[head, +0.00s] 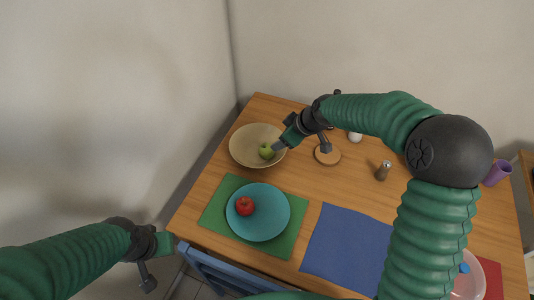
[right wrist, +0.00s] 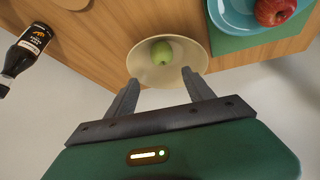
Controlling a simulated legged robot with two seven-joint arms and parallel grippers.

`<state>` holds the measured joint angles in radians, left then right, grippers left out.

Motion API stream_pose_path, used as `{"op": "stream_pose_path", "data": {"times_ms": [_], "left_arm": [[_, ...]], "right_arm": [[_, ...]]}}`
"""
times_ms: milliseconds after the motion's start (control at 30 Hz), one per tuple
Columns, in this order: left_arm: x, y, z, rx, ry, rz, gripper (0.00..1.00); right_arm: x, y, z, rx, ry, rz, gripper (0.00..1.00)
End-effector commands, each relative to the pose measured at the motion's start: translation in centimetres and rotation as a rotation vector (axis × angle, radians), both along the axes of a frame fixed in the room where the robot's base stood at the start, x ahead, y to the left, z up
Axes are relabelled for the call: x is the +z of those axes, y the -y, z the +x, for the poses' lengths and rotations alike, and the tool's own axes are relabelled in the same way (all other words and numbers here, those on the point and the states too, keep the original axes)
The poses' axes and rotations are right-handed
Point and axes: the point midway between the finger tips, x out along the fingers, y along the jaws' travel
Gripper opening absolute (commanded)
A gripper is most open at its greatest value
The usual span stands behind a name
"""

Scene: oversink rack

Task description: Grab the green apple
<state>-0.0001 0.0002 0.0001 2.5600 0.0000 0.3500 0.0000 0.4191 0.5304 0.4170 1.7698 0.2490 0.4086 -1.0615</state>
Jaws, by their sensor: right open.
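The green apple (head: 266,151) sits inside a wide beige bowl (head: 240,150) at the back left of the table. In the right wrist view the apple (right wrist: 162,52) rests in the bowl (right wrist: 190,48) just beyond the fingertips. My right gripper (head: 279,145) is at the bowl's right side, close to the apple. In the right wrist view its two fingers (right wrist: 158,82) are spread with nothing between them, and they overlap the near rim of the bowl. My left gripper (head: 150,270) hangs off the table's left front, and its jaw state is unclear.
A red apple (head: 245,206) lies on a blue plate (head: 270,222) on a green mat. A blue mat (head: 345,245), a pepper mill (head: 383,171) and a purple cup (head: 497,173) are to the right. A dark bottle (right wrist: 28,48) stands near the bowl. A blue chair (head: 225,275) is in front.

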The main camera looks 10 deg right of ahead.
Motion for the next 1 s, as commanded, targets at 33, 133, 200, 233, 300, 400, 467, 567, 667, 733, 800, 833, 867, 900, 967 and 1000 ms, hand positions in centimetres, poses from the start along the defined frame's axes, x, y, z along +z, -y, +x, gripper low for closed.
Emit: {"op": "stream_pose_path", "data": {"times_ms": [33,133,200,233,300,400,467,567,667,733,800,833,867,900,967,1000], "left_arm": [[0.0,0.0,0.0,0.000,0.000,0.000,0.36],[-0.1,0.0,0.0,0.000,0.000,0.000,0.36],[-0.2,0.0,0.0,0.000,0.000,0.000,0.36],[-0.2,0.0,0.0,0.000,0.000,0.000,0.36],[-0.2,0.0,0.0,0.000,0.000,0.000,0.36],[-0.3,0.0,0.0,0.000,0.000,0.000,0.36],[-0.3,0.0,0.0,0.000,0.000,0.000,0.36],[-0.2,0.0,0.0,0.000,0.000,0.000,0.36],[-0.1,0.0,0.0,0.000,0.000,0.000,0.36],[-0.2,0.0,0.0,0.000,0.000,0.000,0.36],[-0.2,0.0,0.0,0.000,0.000,0.000,0.36],[-0.2,0.0,0.0,0.000,0.000,0.000,0.36],[-0.2,0.0,0.0,0.000,0.000,0.000,0.36],[-0.2,0.0,0.0,0.000,0.000,0.000,0.36],[-0.2,0.0,0.0,0.000,0.000,0.000,0.36],[-0.2,0.0,0.0,0.000,0.000,0.000,0.36]], "right_arm": [[-1.1,-0.5,0.4,0.003,-0.004,0.001,0.61],[-3.4,-1.2,1.7,0.003,-0.005,0.001,0.61],[-5.0,-1.7,2.6,0.002,-0.006,0.000,0.61],[-5.7,-1.9,2.9,0.002,-0.005,0.000,0.61],[-7.0,-2.2,3.7,0.002,-0.005,0.000,0.61],[-8.2,-2.5,4.4,0.000,-0.003,-0.001,0.61],[-8.7,-2.7,4.6,0.000,-0.003,-0.001,0.61],[-9.7,-3.0,5.1,0.000,-0.004,-0.001,0.61],[-11.4,-3.6,6.0,0.002,-0.005,-0.002,0.61],[-12.4,-3.9,6.6,-0.001,-0.004,-0.002,0.61],[-13.0,-4.0,7.0,-0.001,-0.004,-0.002,0.61],[-13.1,-4.1,7.1,-0.001,-0.003,-0.001,0.61],[-13.1,-4.1,7.1,-0.001,-0.003,-0.001,0.61],[-13.1,-4.1,7.1,-0.002,-0.002,-0.002,0.61],[-13.1,-4.0,7.1,-0.002,-0.002,-0.002,0.61],[-13.1,-4.0,7.1,-0.002,-0.002,-0.002,0.61]]}}
